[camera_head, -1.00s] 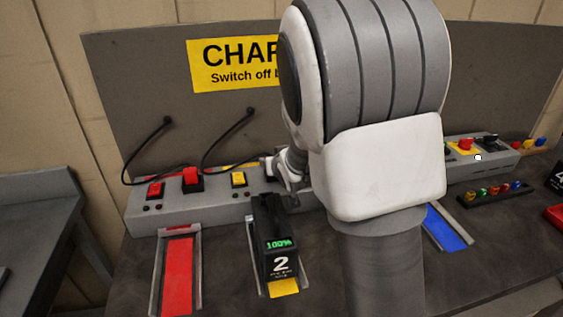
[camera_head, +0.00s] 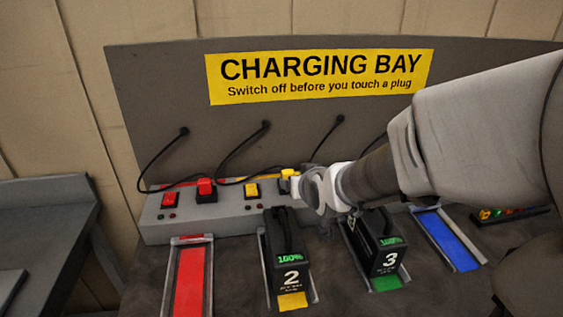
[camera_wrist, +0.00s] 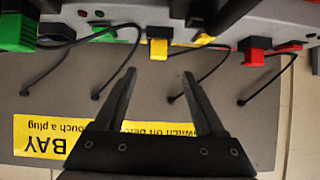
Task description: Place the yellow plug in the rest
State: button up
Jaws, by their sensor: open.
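The yellow plug (camera_wrist: 158,48) stands at the row of sockets in the wrist view, just beyond and between my fingertips, with a dark seat behind it. In the head view the yellow plug (camera_head: 288,174) is partly hidden by my wrist. My gripper (camera_wrist: 158,72) is open and empty, with a finger on either side of the plug's line and no visible contact. A yellow switch (camera_head: 251,190) sits left of the plug in the head view. I cannot tell which part is the rest, or whether the plug's seat is a socket or the rest.
A red plug (camera_head: 206,190) and red switch (camera_head: 170,200) are to the left. A green plug (camera_wrist: 17,33) is on the other side. Black cables hang from the back board (camera_head: 150,100). Battery 2 (camera_head: 285,255) and battery 3 (camera_head: 383,245) stand in front. The red tray (camera_head: 189,280) is empty.

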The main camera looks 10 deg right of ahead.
jog(key=s+r+g, duration=0.2)
jog(key=s+g, duration=0.1)
jog(key=s, duration=0.8)
jog(key=s+r+g, duration=0.2)
jog(key=s, duration=0.9)
jog(key=shift+s+r+g, duration=0.4)
jog(key=shift+s, duration=0.1)
